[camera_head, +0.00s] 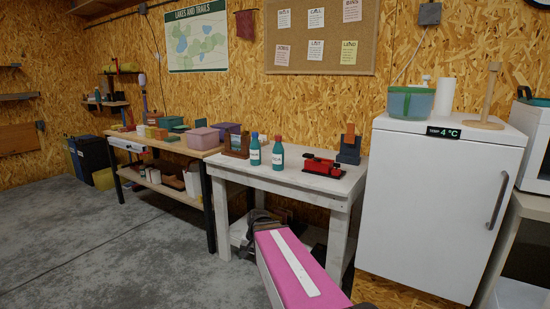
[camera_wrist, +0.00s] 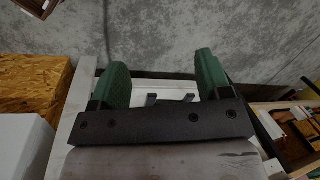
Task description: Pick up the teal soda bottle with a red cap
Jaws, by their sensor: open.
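The teal soda bottle with a red cap (camera_head: 278,156) stands upright on the white plank bench (camera_head: 325,188) in the head view. A similar teal bottle with a blue cap (camera_head: 255,152) stands close on its left. My gripper (camera_wrist: 163,64) shows in the wrist view with its two green fingers wide apart and nothing between them. Grey floor and a pale plank edge show beyond the fingers.
A red metal tool (camera_head: 323,167) lies right of the bottles, with a dark blue block-like holder (camera_head: 348,151) behind it. A white fridge (camera_head: 430,205) stands right of the bench. A crowded wooden workbench (camera_head: 193,153) adjoins at left.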

